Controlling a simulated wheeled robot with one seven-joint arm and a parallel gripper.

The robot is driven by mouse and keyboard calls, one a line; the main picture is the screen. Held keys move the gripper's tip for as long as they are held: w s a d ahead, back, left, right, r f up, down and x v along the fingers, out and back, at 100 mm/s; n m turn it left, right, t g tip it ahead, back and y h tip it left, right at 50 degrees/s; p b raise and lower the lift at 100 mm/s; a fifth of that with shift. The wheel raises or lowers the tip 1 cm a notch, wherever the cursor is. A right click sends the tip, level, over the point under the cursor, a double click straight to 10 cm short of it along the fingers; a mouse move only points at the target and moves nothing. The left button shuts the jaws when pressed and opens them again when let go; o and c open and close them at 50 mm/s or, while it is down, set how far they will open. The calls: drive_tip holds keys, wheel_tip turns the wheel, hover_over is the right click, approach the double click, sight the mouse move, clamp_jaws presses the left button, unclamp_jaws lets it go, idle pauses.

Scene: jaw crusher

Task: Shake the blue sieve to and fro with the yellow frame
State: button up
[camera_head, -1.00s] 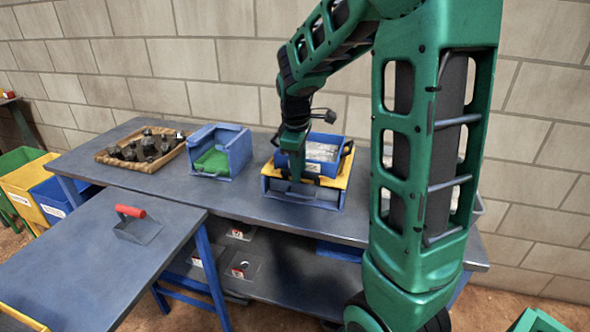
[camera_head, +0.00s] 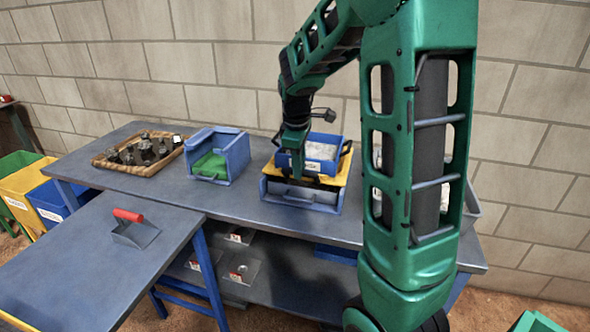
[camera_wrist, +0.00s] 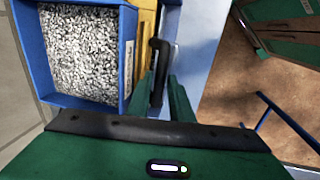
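The blue sieve (camera_head: 322,166) sits on the yellow frame (camera_head: 343,172), above a blue-grey tray (camera_head: 300,197) on the far bench. In the wrist view the sieve (camera_wrist: 128,45) holds grey-white gravel (camera_wrist: 85,50). The yellow frame (camera_wrist: 147,20) shows as a strip beside it. A black handle (camera_wrist: 160,70) stands at the frame's near side. My gripper (camera_wrist: 164,85) has its green fingers on either side of this handle and seems closed on it. In the head view my gripper (camera_head: 296,172) reaches down at the sieve's front left.
A blue bin with green inside (camera_head: 212,160) stands left of the sieve, and a wooden tray of dark rocks (camera_head: 140,152) lies further left. A red-handled scoop (camera_head: 132,225) lies on the near table. The brick wall (camera_head: 230,60) is close behind the bench.

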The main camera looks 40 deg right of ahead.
drive_tip(key=shift+o, duration=0.8)
wheel_tip(320, 180, up, 11)
drive_tip(key=s+a, duration=0.1)
drive_tip(key=shift+a+f, duration=0.2)
drive_tip(key=shift+a, duration=0.15)
drive_tip(key=shift+s, duration=0.15)
drive_tip(key=s+a+f+m, duration=0.1)
drive_tip(key=s+f+m, duration=0.2)
drive_tip(key=s, duration=0.6)
drive_tip(key=s+a+f+m+g+y, duration=0.1)
drive_tip(key=s+f+m, duration=0.2)
drive_tip(key=s+m, duration=0.3)
drive_tip(key=s+a+f+m+y, duration=0.1)
drive_tip(key=s+f+m, duration=0.2)
drive_tip(key=s, duration=1)
drive_tip(key=shift+s+a+m, duration=0.2)
drive_tip(key=shift+s+m, duration=0.1)
drive_tip(key=shift+m, duration=0.7)
drive_tip(key=shift+f, duration=0.1)
